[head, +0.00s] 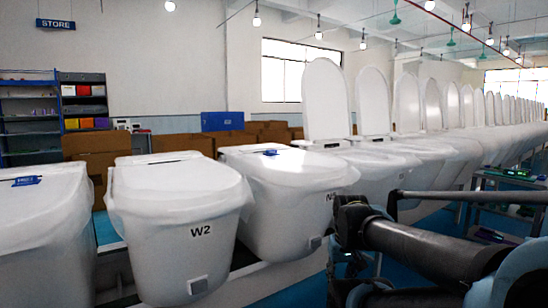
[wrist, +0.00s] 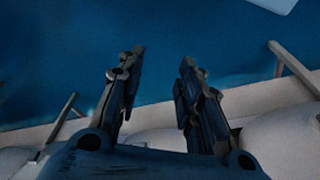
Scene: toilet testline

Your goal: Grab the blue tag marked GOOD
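A small blue tag (head: 26,181) lies on the lid of the white toilet at the far left; its lettering is too small to read. Another small blue tag (head: 270,152) lies on the lid of the toilet right of the one marked W2, also unreadable. My gripper shows in the wrist view (wrist: 158,72) with its two fingers apart and nothing between them, over blue floor. In the head view my dark arm reaches in from the right, its end in front of the row of toilets and well apart from both tags.
The W2 toilet (head: 180,190) stands between the two tagged ones. More white toilets (head: 372,165) with raised lids run back to the right. Cardboard boxes (head: 97,152) and a shelf (head: 28,115) stand behind. A cart (head: 508,200) is at the right.

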